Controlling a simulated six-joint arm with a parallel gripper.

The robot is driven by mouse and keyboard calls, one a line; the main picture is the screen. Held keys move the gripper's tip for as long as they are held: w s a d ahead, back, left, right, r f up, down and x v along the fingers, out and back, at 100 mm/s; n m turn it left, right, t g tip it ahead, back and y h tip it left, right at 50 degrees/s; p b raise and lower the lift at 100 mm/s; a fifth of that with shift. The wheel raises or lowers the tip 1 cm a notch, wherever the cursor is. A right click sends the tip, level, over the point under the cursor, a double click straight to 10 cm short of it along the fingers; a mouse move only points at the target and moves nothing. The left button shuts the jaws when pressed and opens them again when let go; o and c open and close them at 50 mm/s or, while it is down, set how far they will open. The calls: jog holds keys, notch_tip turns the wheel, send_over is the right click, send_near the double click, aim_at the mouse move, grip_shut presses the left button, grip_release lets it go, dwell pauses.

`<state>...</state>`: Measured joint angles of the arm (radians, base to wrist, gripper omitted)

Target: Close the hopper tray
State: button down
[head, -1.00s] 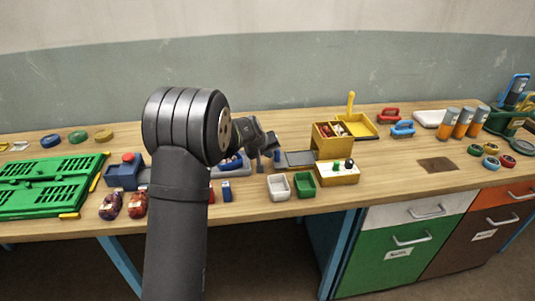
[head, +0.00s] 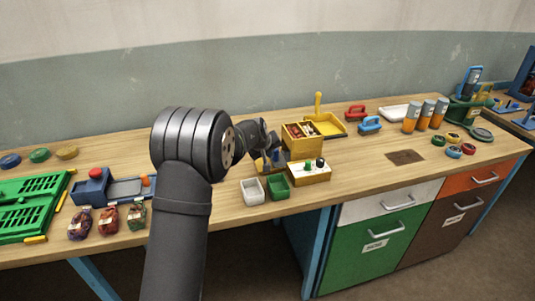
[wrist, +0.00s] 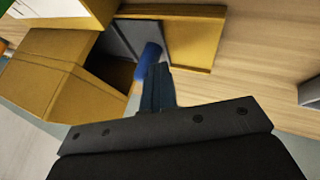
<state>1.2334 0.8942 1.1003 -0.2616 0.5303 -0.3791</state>
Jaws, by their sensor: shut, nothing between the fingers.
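The yellow hopper (head: 302,141) stands on the bench, with small items in its top; it fills the left of the wrist view (wrist: 50,85). Its grey tray (wrist: 122,42) shows partly outside the hopper's dark opening. The tray's upright blue handle (wrist: 149,58) is close to that opening. A bare yellow base (wrist: 192,42) lies on the handle's outer side. My gripper (wrist: 157,80) is shut and empty, with its tips right by the handle; I cannot tell whether they touch. In the head view my gripper (head: 268,162) hides most of the tray.
Red and blue handled tools (head: 369,125) are to the right.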

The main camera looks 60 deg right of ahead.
jog(key=shift+a, duration=0.3)
jog(key=w+a, duration=0.2)
jog(key=a, duration=0.1)
jog(key=shift+w, duration=0.1)
jog(key=v, duration=0.9)
jog(key=shift+a+r, duration=0.2)
jog(key=shift+r, duration=0.2)
jog(key=x, duration=0.9)
jog(key=shift+d+f, duration=0.1)
jog(key=shift+f, duration=0.1)
jog(key=shift+s+d+f, duration=0.1)
jog(key=shift+s+d, duration=0.25)
jog(key=shift+d, duration=0.25)
jog(key=shift+s+d+f, duration=0.1)
jog(key=shift+s+d, duration=0.2)
jog(key=shift+d, duration=0.25)
jog(key=shift+s+d, duration=0.5)
jog(key=shift+d, duration=0.25)
